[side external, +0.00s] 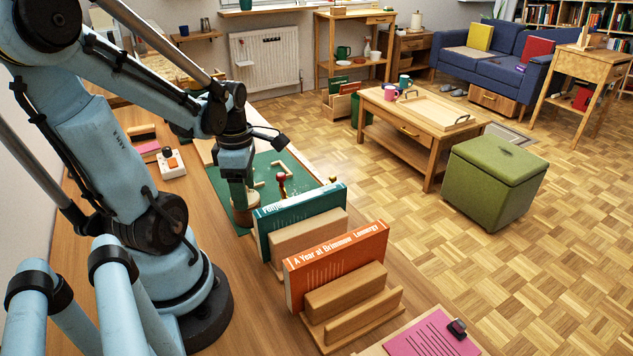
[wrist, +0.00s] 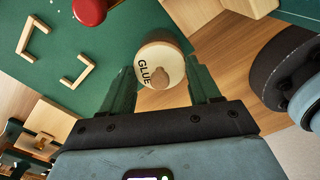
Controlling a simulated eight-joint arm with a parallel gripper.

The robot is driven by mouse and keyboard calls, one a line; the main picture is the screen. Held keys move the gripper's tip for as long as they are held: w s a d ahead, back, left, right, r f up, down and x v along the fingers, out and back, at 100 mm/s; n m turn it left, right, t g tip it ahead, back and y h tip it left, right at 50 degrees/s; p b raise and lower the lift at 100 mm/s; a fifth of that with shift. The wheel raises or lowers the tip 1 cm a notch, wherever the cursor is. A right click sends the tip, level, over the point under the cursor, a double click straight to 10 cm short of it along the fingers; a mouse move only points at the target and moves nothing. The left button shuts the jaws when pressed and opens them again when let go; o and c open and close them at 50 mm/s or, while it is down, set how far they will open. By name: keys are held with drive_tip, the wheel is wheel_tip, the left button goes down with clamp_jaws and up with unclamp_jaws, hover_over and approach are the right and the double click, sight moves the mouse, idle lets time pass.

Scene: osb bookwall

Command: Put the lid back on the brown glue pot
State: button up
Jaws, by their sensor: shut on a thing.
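A round cream lid (wrist: 148,71) with the word GLUE and a brown knob sits between the two fingers of my gripper (wrist: 162,82) in the wrist view. My gripper is shut on it. A tan-brown side, which looks like the glue pot (wrist: 160,43), shows just beyond the lid. In the side view my gripper (side external: 239,196) points down over the brown pot (side external: 242,215) at the near edge of the green mat. The fingers hide much of it there. I cannot tell whether the lid touches the pot or is seated on it.
The green mat (wrist: 60,45) holds wooden corner pieces (wrist: 75,70) and a red-topped object (wrist: 90,10). A teal book (side external: 300,212) and an orange book (side external: 336,265) stand in wooden holders close by. An orange-and-white box (side external: 171,164) lies to the left.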

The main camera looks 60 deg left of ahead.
drive_tip(key=o, duration=1.1)
drive_tip(key=shift+o, duration=0.8)
drive_tip(key=shift+r, duration=0.15)
drive_tip(key=shift+r, duration=3.35)
drive_tip(key=shift+c, duration=0.3)
clamp_jaws()
drive_tip(key=shift+f, duration=1.55)
